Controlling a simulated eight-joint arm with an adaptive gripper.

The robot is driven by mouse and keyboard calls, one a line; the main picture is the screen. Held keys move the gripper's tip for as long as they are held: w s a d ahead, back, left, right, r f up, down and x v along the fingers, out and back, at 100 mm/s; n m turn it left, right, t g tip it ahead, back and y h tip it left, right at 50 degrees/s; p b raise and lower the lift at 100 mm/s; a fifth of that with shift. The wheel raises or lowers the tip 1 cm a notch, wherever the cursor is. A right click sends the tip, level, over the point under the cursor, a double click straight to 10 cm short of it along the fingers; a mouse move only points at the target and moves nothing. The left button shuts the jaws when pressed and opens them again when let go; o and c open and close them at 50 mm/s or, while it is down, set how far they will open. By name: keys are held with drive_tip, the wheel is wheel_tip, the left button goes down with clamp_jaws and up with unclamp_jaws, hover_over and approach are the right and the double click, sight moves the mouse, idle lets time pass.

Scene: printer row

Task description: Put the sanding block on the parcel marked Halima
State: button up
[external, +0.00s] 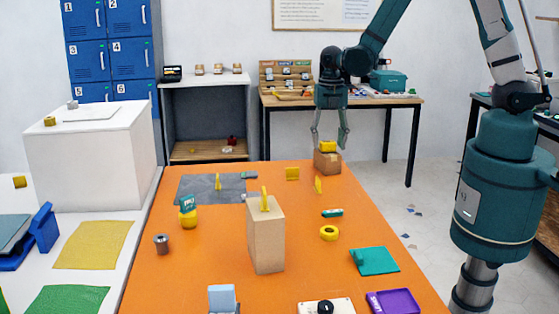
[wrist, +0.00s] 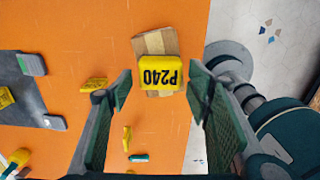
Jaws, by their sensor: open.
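The sanding block (external: 328,146), yellow and marked P240, appears to rest on top of a small cardboard parcel (external: 327,163) at the far right of the orange table. In the wrist view the block (wrist: 160,73) covers the middle of the parcel (wrist: 148,43), whose tan tape strip shows. No name can be read on the parcel from either view. My gripper (external: 329,137) is open above the parcel, pointing down. In the wrist view its two fingers (wrist: 161,88) stand apart on either side of the block, with gaps between.
A tall cardboard box (external: 266,240) stands mid-table with a yellow piece on top. The table's right edge is close to the parcel.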

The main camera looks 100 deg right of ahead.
sight(329, 143)
wheel_tip(329, 143, up, 11)
drive_tip(key=shift+r+p, duration=0.2)
drive_tip(key=shift+p, duration=0.15)
idle(0.5)
idle(0.7)
drive_tip(key=a+r+m+t+h, duration=0.1)
drive_tip(key=a+r+m+t, duration=0.2)
drive_tip(key=a+r+m, duration=0.8)
drive_tip(key=s+a+r+m+t, duration=0.2)
drive_tip(key=s+a+r+m, duration=0.1)
drive_tip(key=a, duration=0.7)
drive_tip(key=s+a+r+m+t+y, duration=0.1)
drive_tip(key=s+a+r+m, duration=0.3)
drive_tip(key=a, duration=0.7)
drive_tip(key=shift+s+r+t, duration=0.25)
drive_tip(key=shift+s+t, duration=0.35)
drive_tip(key=shift+s, duration=0.5)
